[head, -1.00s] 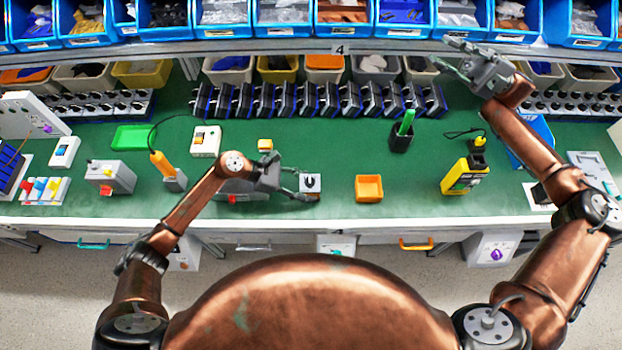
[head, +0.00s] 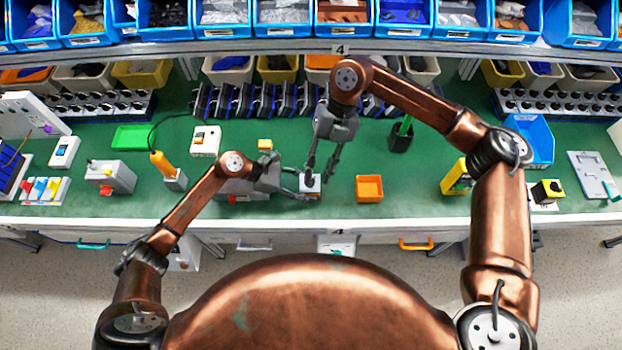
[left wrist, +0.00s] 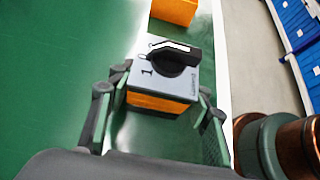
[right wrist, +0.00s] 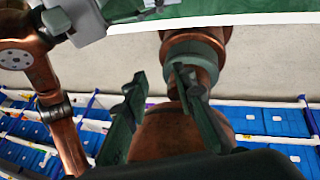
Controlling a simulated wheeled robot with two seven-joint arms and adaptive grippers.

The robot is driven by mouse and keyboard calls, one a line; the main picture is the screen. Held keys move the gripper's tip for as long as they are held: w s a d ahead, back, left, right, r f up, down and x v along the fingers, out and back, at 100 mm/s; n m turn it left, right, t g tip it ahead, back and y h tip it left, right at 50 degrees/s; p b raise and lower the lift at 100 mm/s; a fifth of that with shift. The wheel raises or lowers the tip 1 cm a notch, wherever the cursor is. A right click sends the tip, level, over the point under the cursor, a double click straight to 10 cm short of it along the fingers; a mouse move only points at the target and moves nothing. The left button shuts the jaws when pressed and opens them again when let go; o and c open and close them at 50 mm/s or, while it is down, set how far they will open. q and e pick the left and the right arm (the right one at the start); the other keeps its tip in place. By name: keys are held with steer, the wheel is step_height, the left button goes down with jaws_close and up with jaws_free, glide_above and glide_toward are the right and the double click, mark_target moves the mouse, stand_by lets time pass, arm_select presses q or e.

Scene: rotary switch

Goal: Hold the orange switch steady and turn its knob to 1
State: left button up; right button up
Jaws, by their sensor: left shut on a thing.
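The orange switch stands on the green bench top, small in the head view (head: 310,187). In the left wrist view the switch (left wrist: 158,101) shows orange sides, a grey top with a printed 1, and a black knob (left wrist: 176,56) with a white stripe lying across the picture, not towards the 1. My left gripper (left wrist: 160,112) is shut on the switch, one finger on each side. My right gripper (head: 320,173) points down near the switch in the head view, fingers apart. The right wrist view also shows this gripper (right wrist: 160,76) with nothing between its fingers.
A row of black and blue units (head: 240,101) lines the back. The bench's front edge is close to the switch.

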mark_target(310, 188)
steer(key=shift+w+a+f+m+t+h, duration=0.2)
steer(key=shift+w+a+f+t+h, duration=0.45)
steer(key=shift+f, duration=1.3)
steer(key=shift+w+a+f+m+t+h, duration=0.1)
steer(key=shift+w+f+m+t+h, duration=0.2)
steer(key=shift+w+f+t, duration=1.2)
steer(key=shift+w+a+f+m+t+h, duration=0.15)
steer(key=shift+w+a+f+h, duration=0.35)
steer(key=shift+f, duration=1.95)
steer(key=shift+s+d, duration=0.1)
steer(key=shift+s, duration=0.05)
steer(key=shift+c, duration=0.2)
jaws_close()
